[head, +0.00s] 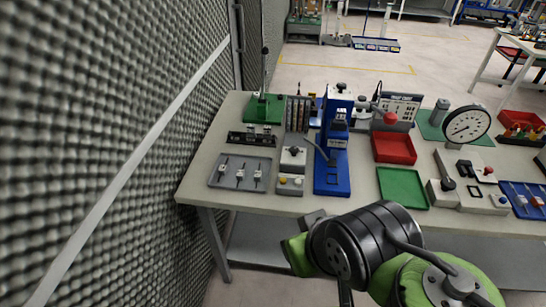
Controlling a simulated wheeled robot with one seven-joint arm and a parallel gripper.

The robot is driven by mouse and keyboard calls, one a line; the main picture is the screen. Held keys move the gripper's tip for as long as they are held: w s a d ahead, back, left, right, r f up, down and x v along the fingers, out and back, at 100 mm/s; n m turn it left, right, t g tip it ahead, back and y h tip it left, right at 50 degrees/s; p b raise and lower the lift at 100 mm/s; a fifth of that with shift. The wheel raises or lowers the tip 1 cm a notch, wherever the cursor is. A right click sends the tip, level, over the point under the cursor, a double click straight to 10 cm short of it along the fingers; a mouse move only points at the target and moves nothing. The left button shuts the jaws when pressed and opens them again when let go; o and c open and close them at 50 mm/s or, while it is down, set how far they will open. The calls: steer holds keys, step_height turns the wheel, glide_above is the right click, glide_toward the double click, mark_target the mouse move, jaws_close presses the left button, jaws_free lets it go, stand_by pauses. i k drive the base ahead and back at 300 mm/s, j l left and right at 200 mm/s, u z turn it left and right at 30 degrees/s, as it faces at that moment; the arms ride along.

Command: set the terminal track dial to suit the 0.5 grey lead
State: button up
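A blue bench press (333,165) stands on the table, left of its middle, with a dark round knob (341,86) on top. I cannot make out a track dial or its marks on it. A grey tray (215,180) at the left front holds several small leads or terminals; their sizes and colours are too small to read. My arm's black and green links fill the bottom of the head view, in front of the table edge. I cannot make out my gripper's fingertips or whether they hold anything.
A small control box (293,157) stands left of the press. A red tray (394,148), a green tray (403,188) and a round gauge (466,125) stand to its right. A blue tray (523,211) lies at the right. A foam wall (110,130) closes the left side.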

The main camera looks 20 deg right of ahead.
mark_target(295, 150)
steer(key=i+u, duration=0.15)
steer(key=i, duration=0.7)
